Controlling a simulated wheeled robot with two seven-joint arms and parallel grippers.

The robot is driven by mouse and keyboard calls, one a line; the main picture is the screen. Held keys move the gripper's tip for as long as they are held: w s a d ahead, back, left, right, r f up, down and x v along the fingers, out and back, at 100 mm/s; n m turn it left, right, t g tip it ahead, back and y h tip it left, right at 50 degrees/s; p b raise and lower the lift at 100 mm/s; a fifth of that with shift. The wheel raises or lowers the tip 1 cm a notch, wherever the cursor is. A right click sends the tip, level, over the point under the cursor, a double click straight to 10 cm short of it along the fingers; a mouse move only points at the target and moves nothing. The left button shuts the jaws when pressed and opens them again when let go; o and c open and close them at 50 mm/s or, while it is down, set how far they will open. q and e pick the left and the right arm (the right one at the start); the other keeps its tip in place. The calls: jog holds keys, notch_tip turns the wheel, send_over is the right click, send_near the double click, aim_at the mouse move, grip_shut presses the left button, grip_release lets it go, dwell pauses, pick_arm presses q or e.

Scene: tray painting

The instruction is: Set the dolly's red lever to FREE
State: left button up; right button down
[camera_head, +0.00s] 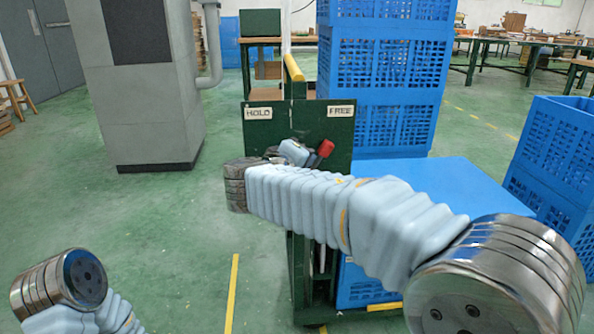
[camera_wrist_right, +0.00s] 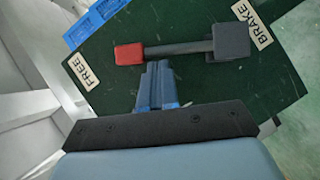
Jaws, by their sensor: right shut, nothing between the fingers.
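The red lever's knob (camera_head: 325,148) shows in the head view below and left of the FREE label (camera_head: 341,111) on the dolly's green panel (camera_head: 300,124). In the right wrist view the dark lever bar (camera_wrist_right: 180,48) runs from a grey block (camera_wrist_right: 231,42) near a BRAKE label (camera_wrist_right: 252,25) to the red knob (camera_wrist_right: 129,54), which points toward the FREE label (camera_wrist_right: 83,72). My right gripper (camera_wrist_right: 158,66) is shut and empty, beside the bar near the knob; I cannot tell if they touch. My left gripper is out of view.
Tall stacked blue crates (camera_head: 385,70) stand behind the panel, and another blue crate (camera_head: 560,150) at the right. The green floor left of the dolly is clear.

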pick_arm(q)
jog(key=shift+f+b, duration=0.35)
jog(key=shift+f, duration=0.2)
pick_arm(e)
jog(key=shift+d+f+m+y, duration=0.1)
jog(key=shift+d+m+y, duration=0.2)
jog(key=shift+d, duration=0.05)
jog(key=shift+d, duration=0.1)
